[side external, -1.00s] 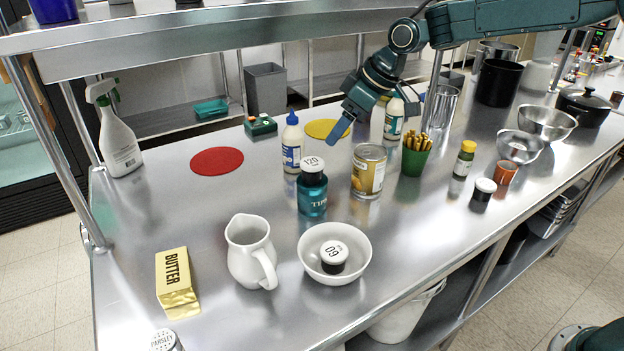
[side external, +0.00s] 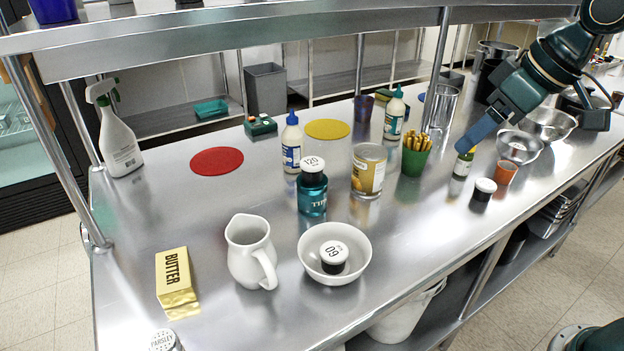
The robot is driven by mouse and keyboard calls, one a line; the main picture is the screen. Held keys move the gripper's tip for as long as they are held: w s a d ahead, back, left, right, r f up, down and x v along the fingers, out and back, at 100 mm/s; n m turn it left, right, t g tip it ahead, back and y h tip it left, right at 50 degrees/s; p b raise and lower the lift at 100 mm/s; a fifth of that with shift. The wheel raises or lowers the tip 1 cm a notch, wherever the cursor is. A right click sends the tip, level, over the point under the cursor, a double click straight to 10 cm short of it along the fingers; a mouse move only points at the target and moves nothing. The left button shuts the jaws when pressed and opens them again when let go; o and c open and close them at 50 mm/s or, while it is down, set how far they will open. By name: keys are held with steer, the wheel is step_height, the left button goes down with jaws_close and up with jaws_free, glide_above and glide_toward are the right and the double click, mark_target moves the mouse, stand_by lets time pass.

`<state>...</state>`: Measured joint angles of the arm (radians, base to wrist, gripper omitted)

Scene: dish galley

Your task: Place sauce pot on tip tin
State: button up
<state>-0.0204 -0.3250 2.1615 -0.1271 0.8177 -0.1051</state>
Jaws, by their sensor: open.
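A teal tin (side external: 312,197) lettered "TIP" stands upright mid-counter, with a dark top piece and a white disc marked 120 (side external: 312,164) over it. I cannot tell for certain which thing is the sauce pot. A small orange-brown cup (side external: 506,173) stands at the right, beside a black pot with a white lid (side external: 484,189). A similar pot marked 60 or 09 (side external: 333,256) sits in the white bowl (side external: 361,262).
A food can (side external: 368,171), a green cup of fries (side external: 415,158) and a glue-like bottle (side external: 291,146) stand around the tin. A white jug (side external: 249,253) and butter (side external: 176,278) are in front. Metal bowls (side external: 519,147) are at the right.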

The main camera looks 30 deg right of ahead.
steer(key=s+d+f+m, duration=0.1)
steer(key=s+f, duration=0.1)
steer(key=s, duration=0.4)
steer(key=s+d+f+m+h, duration=0.1)
steer(key=s+d+f, duration=0.1)
steer(key=s, duration=0.5)
steer(key=shift+s+m, duration=0.2)
steer(key=shift+m, duration=0.2)
steer(key=shift+f, duration=0.1)
